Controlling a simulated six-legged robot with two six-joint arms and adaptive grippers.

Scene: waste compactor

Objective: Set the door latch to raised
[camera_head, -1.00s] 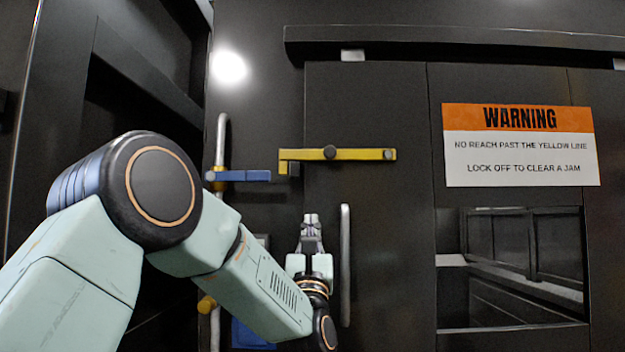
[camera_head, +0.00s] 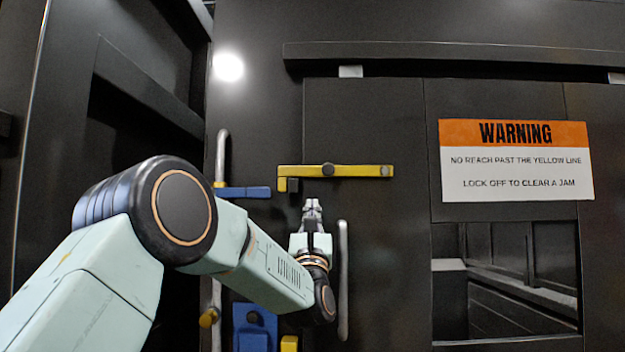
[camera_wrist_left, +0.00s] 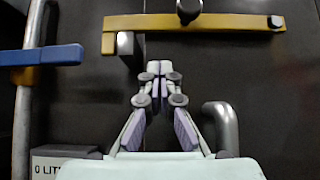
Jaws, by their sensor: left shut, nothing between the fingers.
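The door latch is a yellow bar (camera_head: 350,171) lying level across the seam at the left edge of the dark door, with a round dark pivot near its middle. Its left end has a short downward hook beside a small black block (camera_head: 293,185). The bar also shows at the top of the left wrist view (camera_wrist_left: 230,22). My left gripper (camera_head: 312,204) is shut and empty, pointing up, just below the bar near the block. In the left wrist view its fingertips (camera_wrist_left: 159,68) are together below the bar, apart from it. My right gripper is not in view.
A vertical grey handle (camera_head: 343,280) stands right of my gripper. A blue lever (camera_head: 244,192) on a grey pipe is to the left. A warning sign (camera_head: 516,160) and a window opening (camera_head: 505,280) are at right. A blue box (camera_head: 255,328) is below my arm.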

